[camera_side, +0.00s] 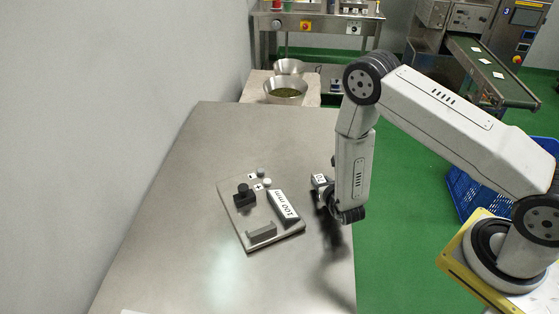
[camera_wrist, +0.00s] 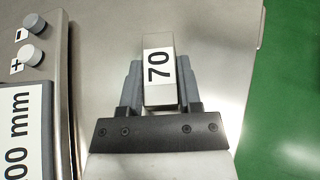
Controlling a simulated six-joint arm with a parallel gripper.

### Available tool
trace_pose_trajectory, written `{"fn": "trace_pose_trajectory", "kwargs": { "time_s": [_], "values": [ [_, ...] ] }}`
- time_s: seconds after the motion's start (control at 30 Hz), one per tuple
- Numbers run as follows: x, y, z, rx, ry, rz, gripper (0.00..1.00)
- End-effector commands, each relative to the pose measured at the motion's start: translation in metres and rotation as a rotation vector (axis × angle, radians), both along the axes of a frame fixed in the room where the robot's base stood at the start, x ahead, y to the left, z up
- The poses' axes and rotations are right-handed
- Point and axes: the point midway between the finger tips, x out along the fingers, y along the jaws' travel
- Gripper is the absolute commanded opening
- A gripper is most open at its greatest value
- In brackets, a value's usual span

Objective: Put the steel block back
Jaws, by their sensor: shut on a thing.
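The steel block (camera_wrist: 158,42) is a grey bar with a white label reading 70. In the side view the block (camera_side: 320,180) is at the table's right side, right of the device plate. My gripper (camera_wrist: 159,82) is shut on it, one finger on each long side. In the side view my gripper (camera_side: 318,190) is partly hidden by my wrist. I cannot tell whether the block touches the table.
Two round buttons (camera_side: 264,177) marked minus and plus sit at the plate's far end. The steel table (camera_side: 180,250) is clear around the plate, and its right edge is close to my gripper. Metal bowls (camera_side: 285,91) stand beyond the far edge. A blue crate (camera_side: 462,195) is on the right.

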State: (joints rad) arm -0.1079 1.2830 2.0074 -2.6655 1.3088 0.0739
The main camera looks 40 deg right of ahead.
Motion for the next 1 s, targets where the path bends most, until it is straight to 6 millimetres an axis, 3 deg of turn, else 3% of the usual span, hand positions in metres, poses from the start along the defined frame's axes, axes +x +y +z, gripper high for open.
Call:
{"fn": "trace_pose_trajectory", "kwargs": {
  "time_s": [0.03,0.07,0.13,0.17,0.63,1.0],
  "values": [
    [0.001,0.000,0.000,0.000,-0.003,0.000,0.00],
    [0.000,0.000,-0.001,0.000,0.000,0.000,0.53],
    [0.000,0.000,-0.001,0.000,0.000,0.000,0.76],
    [0.000,0.000,-0.001,0.000,0.000,0.000,0.79],
    [0.000,0.000,0.003,0.000,-0.001,0.000,0.79],
    [-0.031,0.014,0.016,-0.001,0.000,0.003,0.79]
  ]
}}
